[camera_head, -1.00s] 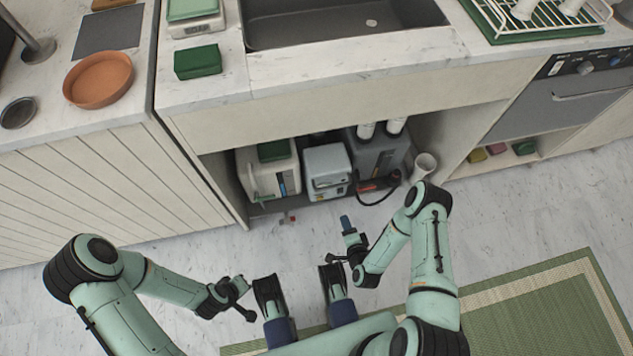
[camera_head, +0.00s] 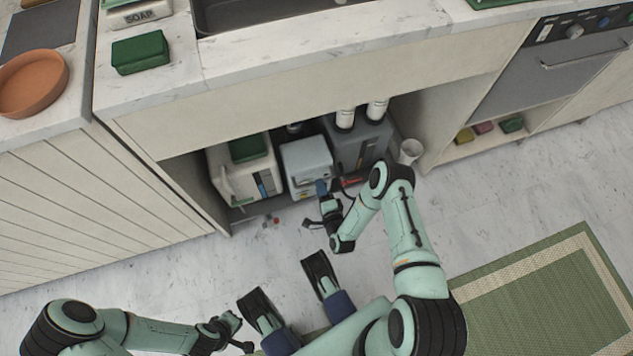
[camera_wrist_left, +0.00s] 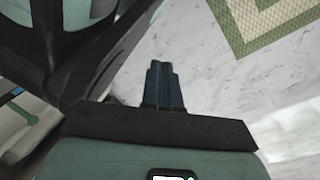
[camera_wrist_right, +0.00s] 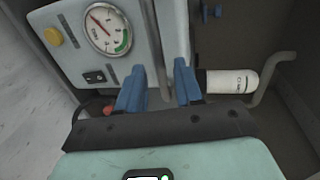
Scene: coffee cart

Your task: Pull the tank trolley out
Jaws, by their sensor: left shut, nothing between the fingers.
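Under the sink counter stand a white tank with a green lid (camera_head: 239,172), a pale grey-blue unit (camera_head: 306,160) and a dark grey tank (camera_head: 358,150). I cannot tell which of them the trolley carries. My right gripper (camera_head: 321,187) is at the grey-blue unit's lower front. In the right wrist view its blue fingers (camera_wrist_right: 158,82) are apart. A grey upright bar (camera_wrist_right: 152,45) beside the gauge panel (camera_wrist_right: 85,45) shows between them; contact is unclear. My left gripper (camera_wrist_left: 163,68) is shut and empty over the floor, low in the head view (camera_head: 236,322).
A white cup-like bin (camera_head: 410,151) stands at the opening's right side. Small red and grey items (camera_head: 271,222) lie on the floor before the white tank. A green mat (camera_head: 560,290) lies at the right. The counter edge (camera_head: 300,75) overhangs the opening.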

